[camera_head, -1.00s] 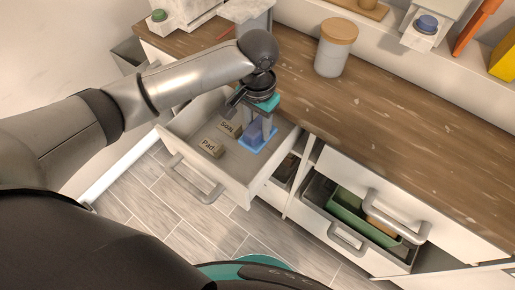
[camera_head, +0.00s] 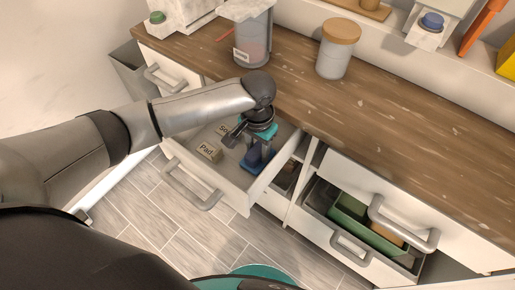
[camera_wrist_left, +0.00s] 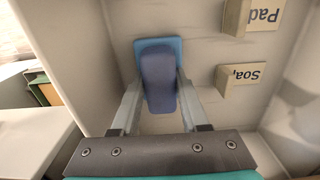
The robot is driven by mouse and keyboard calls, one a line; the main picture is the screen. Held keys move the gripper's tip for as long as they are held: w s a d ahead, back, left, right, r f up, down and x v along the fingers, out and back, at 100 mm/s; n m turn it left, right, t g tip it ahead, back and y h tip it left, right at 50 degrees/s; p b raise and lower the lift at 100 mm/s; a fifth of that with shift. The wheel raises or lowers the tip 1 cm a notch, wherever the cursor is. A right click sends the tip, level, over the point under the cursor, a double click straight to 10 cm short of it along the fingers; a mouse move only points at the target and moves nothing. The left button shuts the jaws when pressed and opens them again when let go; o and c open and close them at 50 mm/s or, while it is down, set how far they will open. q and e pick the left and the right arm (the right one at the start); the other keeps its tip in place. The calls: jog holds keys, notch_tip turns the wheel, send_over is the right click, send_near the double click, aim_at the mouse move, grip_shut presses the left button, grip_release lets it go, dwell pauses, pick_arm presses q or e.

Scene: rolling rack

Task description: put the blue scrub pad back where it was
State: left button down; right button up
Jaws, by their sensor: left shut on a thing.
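The blue scrub pad (camera_head: 250,161) is between the fingers of my left gripper (camera_head: 258,151), inside the open drawer (camera_head: 225,186) near its front right side. The left wrist view also shows the pad (camera_wrist_left: 158,80), long and dark blue, with both fingers shut on it. A lighter blue flat piece (camera_wrist_left: 158,45) shows behind it; I cannot tell whether it belongs to the pad. My right gripper is out of view.
The wooden countertop (camera_head: 400,135) lies behind the drawer, with a wooden-lidded jar (camera_head: 337,52) and a canister (camera_head: 252,42) on it. To the right, another open drawer (camera_head: 340,238) holds a green item (camera_head: 350,212). The drawer walls stand close around the gripper.

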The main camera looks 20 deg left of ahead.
aim_at(258, 149)
pick_arm(q)
jog(key=c, duration=0.7)
grip_release()
jog(key=shift+f, duration=0.1)
jog(key=shift+o, duration=1.4)
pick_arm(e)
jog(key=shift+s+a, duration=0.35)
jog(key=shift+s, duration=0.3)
pick_arm(q)
notch_tip(258, 149, up, 12)
jog(key=p, duration=0.4)
jog(key=shift+r, duration=0.2)
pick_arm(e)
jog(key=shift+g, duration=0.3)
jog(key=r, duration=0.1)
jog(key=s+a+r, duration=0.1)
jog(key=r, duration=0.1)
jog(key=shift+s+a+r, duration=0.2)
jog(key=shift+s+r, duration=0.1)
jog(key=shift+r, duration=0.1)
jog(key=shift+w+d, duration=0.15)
